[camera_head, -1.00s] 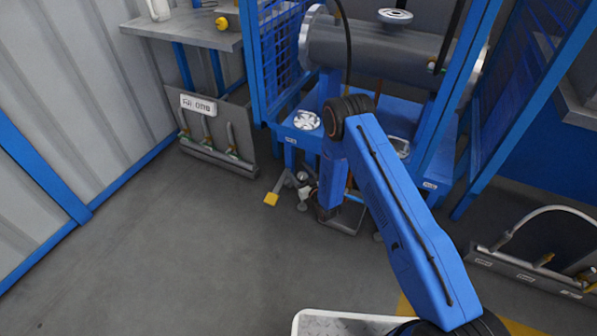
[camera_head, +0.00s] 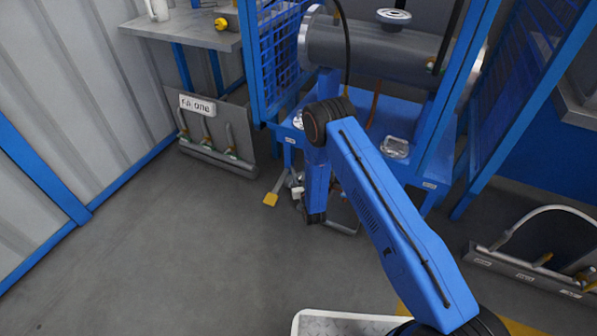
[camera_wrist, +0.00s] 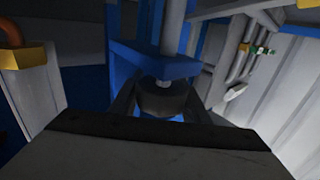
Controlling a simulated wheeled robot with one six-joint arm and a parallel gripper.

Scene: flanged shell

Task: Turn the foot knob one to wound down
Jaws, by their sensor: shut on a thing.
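The foot knob (camera_wrist: 160,98) is a dark, round knob under a blue bracket (camera_wrist: 155,62) with a grey rod above it in the wrist view. My gripper (camera_wrist: 162,106) has one dark finger on each side of the knob and is shut on it. In the head view my arm reaches down to the front of the blue stand (camera_head: 405,158), low near the floor. The knob and my fingertips are hidden there behind my arm and wrist. I cannot read from the frames how far the knob is wound.
A pedal with a yellow pad (camera_head: 270,199) sticks out at the stand's left foot, close to my wrist. A labelled grey panel with pipes (camera_head: 215,140) leans by the wall. Another pipe rack (camera_head: 530,270) lies at right. The floor at left is clear.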

